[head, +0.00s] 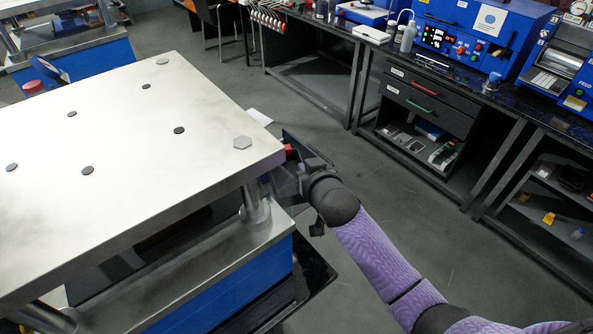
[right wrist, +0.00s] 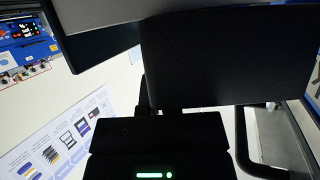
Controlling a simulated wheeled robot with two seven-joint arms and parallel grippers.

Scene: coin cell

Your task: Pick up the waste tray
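A dark, tray-like piece (head: 316,268) sticks out from the lower right side of the blue machine, below its metal top. It may be the waste tray, but I cannot be sure. My right gripper (head: 290,172) is at the right corner of the machine, just under the top plate, near a small red part and a dark panel (head: 304,143). Its fingertips are largely hidden there. In the right wrist view a large dark flat surface (right wrist: 232,58) fills the space in front of my gripper's body; I cannot tell whether they touch. My left gripper is not in view.
The machine's wide metal plate (head: 130,130) with bolts overhangs at left, a thick post (head: 255,205) beneath its corner. Benches with blue devices (head: 480,30) and a drawer unit (head: 425,100) stand at right. Grey floor (head: 400,200) between is mostly clear.

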